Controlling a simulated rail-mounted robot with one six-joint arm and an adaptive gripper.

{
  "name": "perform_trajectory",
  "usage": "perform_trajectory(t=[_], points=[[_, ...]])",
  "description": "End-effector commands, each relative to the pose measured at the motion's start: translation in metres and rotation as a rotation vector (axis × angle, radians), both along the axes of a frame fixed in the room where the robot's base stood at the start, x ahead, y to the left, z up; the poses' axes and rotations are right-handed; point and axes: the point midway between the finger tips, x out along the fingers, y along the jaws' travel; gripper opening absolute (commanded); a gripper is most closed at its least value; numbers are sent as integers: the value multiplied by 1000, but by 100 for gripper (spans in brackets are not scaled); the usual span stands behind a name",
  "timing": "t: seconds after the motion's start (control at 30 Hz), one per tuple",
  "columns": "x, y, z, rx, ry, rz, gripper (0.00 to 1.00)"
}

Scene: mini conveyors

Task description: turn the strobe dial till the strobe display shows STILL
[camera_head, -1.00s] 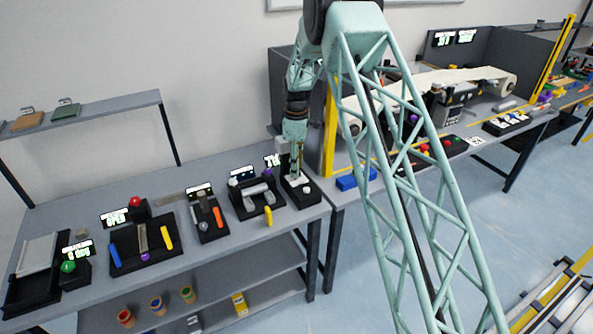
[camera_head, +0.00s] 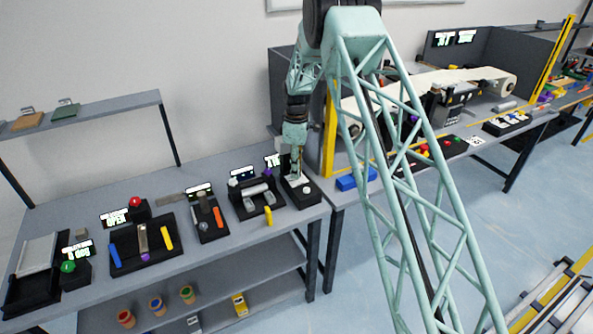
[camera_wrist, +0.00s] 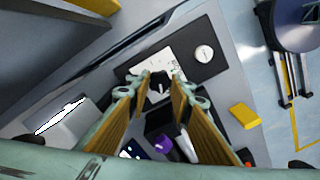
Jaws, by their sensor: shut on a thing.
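The strobe dial (camera_wrist: 159,86) is a small dark knob on a white plate (camera_wrist: 148,58) in the wrist view. My gripper (camera_wrist: 160,84) comes down over it with a fingertip on each side, shut on the knob. In the head view my gripper (camera_head: 295,176) stands at the small black station (camera_head: 312,197) at the table's right end. A lit display (camera_head: 272,160) stands behind that station, partly hidden by my arm; its text is too small and cut off to read. A lit panel also shows in the wrist view (camera_wrist: 62,115), unreadable at that slant.
A pale round button (camera_wrist: 203,54) sits beside the dial on the same station. A purple knob (camera_wrist: 163,143) and a yellow block (camera_wrist: 244,116) are near. Another black station (camera_head: 243,207) stands close on the left. A blue block (camera_head: 356,178) lies on the table to the right.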

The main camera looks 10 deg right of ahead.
Motion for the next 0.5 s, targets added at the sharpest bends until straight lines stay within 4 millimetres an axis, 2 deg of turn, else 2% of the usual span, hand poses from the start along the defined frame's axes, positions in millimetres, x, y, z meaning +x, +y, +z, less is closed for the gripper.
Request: perform_trajectory(t=[0.27,0.5], points=[[0,0,0,0,0,-43,10],[0,0,0,0,0,-150,10]])
